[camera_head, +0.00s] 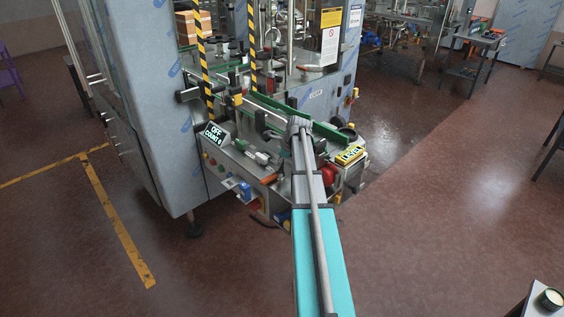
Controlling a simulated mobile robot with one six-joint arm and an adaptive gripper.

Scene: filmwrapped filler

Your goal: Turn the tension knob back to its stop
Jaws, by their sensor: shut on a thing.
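The end of my arm reaches to the front of the filling machine (320,85), at the green-edged conveyor. My gripper (299,124) is small here and seen from behind, over the near side of the conveyor. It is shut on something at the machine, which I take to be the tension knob. The knob itself is hidden behind my wrist, so its turn angle and its stop cannot be seen.
A control box with a lit display reading OFF and COUNT (214,134) stands left of my gripper. A yellow LEVEL display (349,154) is at right. Yellow-black striped posts (202,65) rise behind. A steel cabinet (150,110) stands at left. Open floor (430,220) lies right.

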